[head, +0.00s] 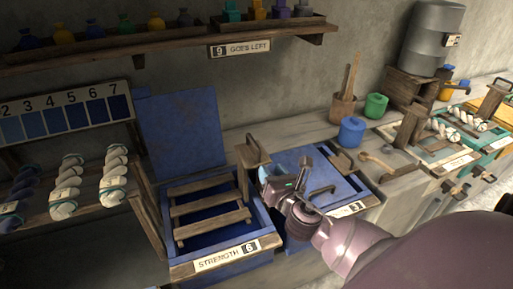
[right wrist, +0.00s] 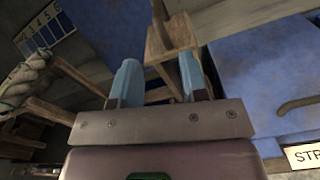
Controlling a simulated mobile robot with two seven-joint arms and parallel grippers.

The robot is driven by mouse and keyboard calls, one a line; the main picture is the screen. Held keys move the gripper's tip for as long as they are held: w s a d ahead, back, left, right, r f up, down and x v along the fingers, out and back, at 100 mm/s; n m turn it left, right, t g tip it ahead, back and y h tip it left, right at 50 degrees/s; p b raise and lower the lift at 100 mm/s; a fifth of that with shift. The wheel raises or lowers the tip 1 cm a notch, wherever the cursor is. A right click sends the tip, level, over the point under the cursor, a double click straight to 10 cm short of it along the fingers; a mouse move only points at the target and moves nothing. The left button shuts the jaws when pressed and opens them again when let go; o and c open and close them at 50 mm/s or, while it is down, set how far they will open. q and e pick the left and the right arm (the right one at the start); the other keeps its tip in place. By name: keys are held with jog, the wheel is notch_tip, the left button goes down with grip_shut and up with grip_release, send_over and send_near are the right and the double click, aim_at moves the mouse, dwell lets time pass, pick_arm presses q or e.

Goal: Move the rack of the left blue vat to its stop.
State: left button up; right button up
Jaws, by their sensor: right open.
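The left blue vat (head: 263,216) is open, with a label reading STRENGTH 6 on its front edge. Its blue lid (head: 180,130) stands raised behind it. The wooden slatted rack (head: 211,205) sits in the vat, and its upright post with a wooden handle (head: 253,152) rises at the right side. My right gripper (head: 276,180) is just right of this post, over the gap toward the right vat. In the right wrist view its two pale blue fingers (right wrist: 160,75) are apart with nothing held. The wooden handle (right wrist: 170,38) shows beyond the fingertips. My left gripper is out of view.
The right blue vat has its lid (head: 300,160) closed, with a curved handle (head: 321,190). Skeins (head: 66,188) hang on a wooden stand at left. A shelf (head: 150,42) with jars runs above. Blue and green pots (head: 351,132) stand behind the right vat.

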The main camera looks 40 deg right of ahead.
aim_at(259, 151)
jog(key=shift+n, duration=0.3)
jog(key=x, duration=1.1)
jog(key=shift+r, duration=0.3)
grip_shut()
